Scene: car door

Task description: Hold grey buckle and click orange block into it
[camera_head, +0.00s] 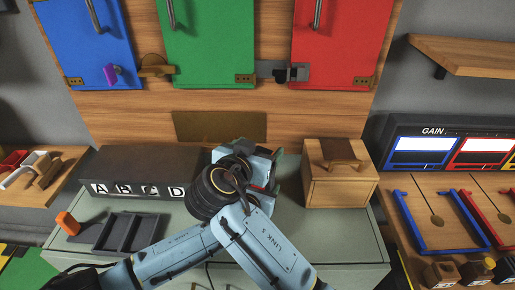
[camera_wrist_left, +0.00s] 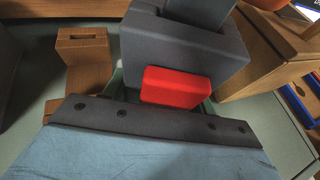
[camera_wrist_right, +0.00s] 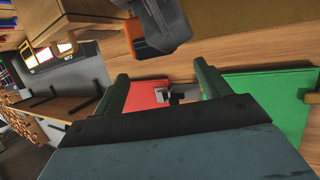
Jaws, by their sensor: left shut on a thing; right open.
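The grey buckle (camera_wrist_left: 190,42), with a red block-like part (camera_wrist_left: 176,87) on its face, is held in front of my left gripper (camera_wrist_left: 162,88), which is shut on it. In the right wrist view the grey buckle (camera_wrist_right: 172,24) shows at the top, beside my right gripper (camera_wrist_right: 161,72). The right gripper is open, with nothing between its green fingers. In the head view the right gripper (camera_head: 268,160) is above the cabinet, and the arms overlap and hide most of the buckle. The orange block (camera_head: 67,223) stands at the cabinet's left, next to a dark tray.
The dark tray (camera_head: 122,232) lies at the front left of the cabinet top (camera_head: 345,238). A lettered dark box (camera_head: 145,165) is behind it. A wooden box (camera_head: 341,187) stands to the right. A slotted wooden block (camera_wrist_left: 84,46) is left of the buckle. Coloured doors hang behind.

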